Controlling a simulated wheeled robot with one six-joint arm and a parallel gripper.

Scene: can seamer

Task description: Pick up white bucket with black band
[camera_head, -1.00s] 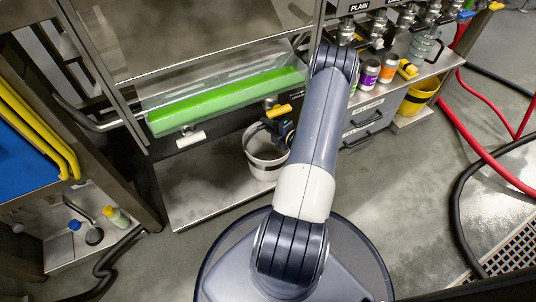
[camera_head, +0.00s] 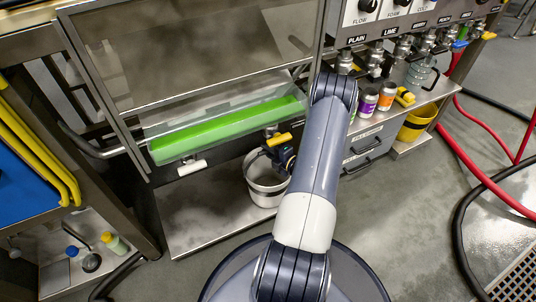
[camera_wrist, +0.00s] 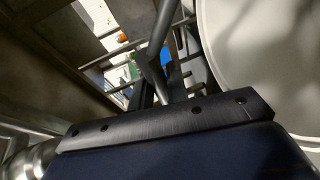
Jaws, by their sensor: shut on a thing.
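My gripper (camera_head: 279,163) is at the bucket's upper right side, partly hidden by my arm. It is shut on the bucket; I cannot tell whether on the rim or the handle. In the wrist view the bucket's pale curved wall (camera_wrist: 285,70) fills the right side, and a thin grey bar crosses near my gripper (camera_wrist: 160,85).
A yellow-handled valve (camera_head: 279,139) sits just above the bucket, under the green trough (camera_head: 225,130). A drawer unit (camera_head: 368,150) stands to the right, with a yellow bucket (camera_head: 417,122) beyond it. The shelf (camera_head: 195,215) left of the bucket is bare.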

